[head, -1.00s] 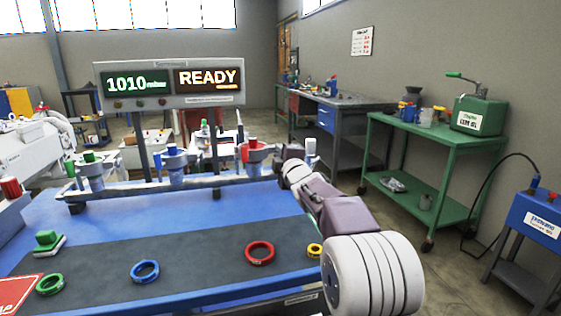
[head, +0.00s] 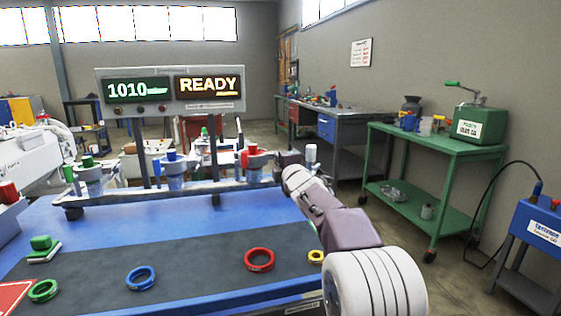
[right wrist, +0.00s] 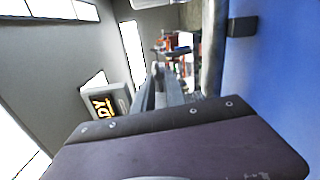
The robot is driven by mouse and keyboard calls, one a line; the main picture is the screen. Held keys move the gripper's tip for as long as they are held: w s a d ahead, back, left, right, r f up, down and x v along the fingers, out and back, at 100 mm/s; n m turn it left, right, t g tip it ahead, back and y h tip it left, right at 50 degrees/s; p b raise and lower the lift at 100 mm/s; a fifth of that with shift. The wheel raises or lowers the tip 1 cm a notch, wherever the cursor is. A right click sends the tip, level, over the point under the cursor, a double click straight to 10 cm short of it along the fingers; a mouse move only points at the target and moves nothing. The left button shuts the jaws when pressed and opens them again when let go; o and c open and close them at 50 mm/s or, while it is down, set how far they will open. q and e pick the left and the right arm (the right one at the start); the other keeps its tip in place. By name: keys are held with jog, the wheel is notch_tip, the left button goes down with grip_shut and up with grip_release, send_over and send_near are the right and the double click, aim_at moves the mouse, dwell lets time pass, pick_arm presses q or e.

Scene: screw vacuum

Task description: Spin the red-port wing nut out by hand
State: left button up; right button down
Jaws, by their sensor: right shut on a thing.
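My left gripper is not in view.
The blue port (head: 172,163) and green port (head: 90,170) stand left along the rail. Green, blue, red and yellow rings lie on the dark mat (head: 200,262). A display (head: 172,90) behind reads 1010 and READY. The blue table (head: 150,212) is clear between rail and mat.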

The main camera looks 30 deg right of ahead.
jog(key=c, duration=1.6)
grip_release()
jog(key=shift+r, duration=0.1)
jog(key=v, duration=0.9)
